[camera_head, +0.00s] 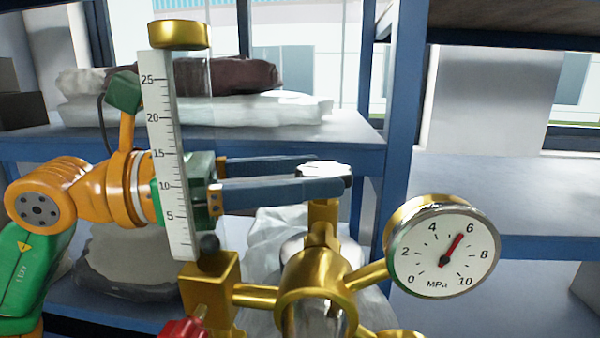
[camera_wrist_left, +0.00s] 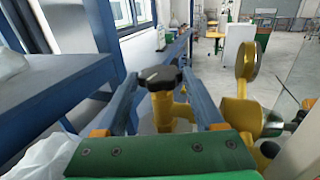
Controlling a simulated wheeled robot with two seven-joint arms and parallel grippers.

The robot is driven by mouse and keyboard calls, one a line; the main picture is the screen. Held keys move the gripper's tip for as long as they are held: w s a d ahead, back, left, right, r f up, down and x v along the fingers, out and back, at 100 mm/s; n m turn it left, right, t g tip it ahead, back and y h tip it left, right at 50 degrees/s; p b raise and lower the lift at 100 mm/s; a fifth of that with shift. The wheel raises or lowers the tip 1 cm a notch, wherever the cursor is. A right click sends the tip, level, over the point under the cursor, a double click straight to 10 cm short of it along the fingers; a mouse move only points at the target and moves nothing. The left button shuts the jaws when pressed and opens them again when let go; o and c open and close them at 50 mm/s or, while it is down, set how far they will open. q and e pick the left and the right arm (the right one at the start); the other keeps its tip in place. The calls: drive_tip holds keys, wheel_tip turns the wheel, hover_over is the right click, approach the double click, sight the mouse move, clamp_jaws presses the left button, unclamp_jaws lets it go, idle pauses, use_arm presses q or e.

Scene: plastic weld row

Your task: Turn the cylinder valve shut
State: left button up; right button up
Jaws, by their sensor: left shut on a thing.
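The cylinder valve's handwheel (camera_head: 322,168) is a dark lobed knob with a bright, glossy top, on a brass stem in the middle of the head view. It also shows as a black knob in the left wrist view (camera_wrist_left: 160,76). My left gripper (camera_head: 338,178) reaches in level from the left, its two long blue-grey fingers on either side of the handwheel and shut on it. The brass regulator body (camera_head: 318,290) is below and in front. My right gripper is in neither view.
A round pressure gauge (camera_head: 443,254) reads near 6 MPa, right of the valve. An upright scaled flow tube (camera_head: 170,150) stands in front of my left wrist. A red knob (camera_head: 185,328) is at the bottom. Blue shelves (camera_head: 260,140) with white bags stand behind.

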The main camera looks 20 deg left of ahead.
use_arm(q)
drive_tip(key=m+g+h, duration=0.1)
drive_tip(key=m+g, duration=0.1)
drive_tip(key=m+g+h, duration=0.1)
drive_tip(key=g, duration=0.2)
drive_tip(key=shift+w+a+m+h, duration=0.15)
drive_tip(key=shift+w+m+h, duration=0.15)
drive_tip(key=shift+w+m, duration=0.1)
drive_tip(key=m+g, duration=0.1)
drive_tip(key=g, duration=0.1)
drive_tip(key=m+g, duration=0.2)
drive_tip(key=g, duration=0.1)
drive_tip(key=w+m+g, duration=0.1)
drive_tip(key=g, duration=0.2)
drive_tip(key=shift+m, duration=0.4)
drive_tip(key=shift+g, duration=0.3)
drive_tip(key=o, duration=1.1)
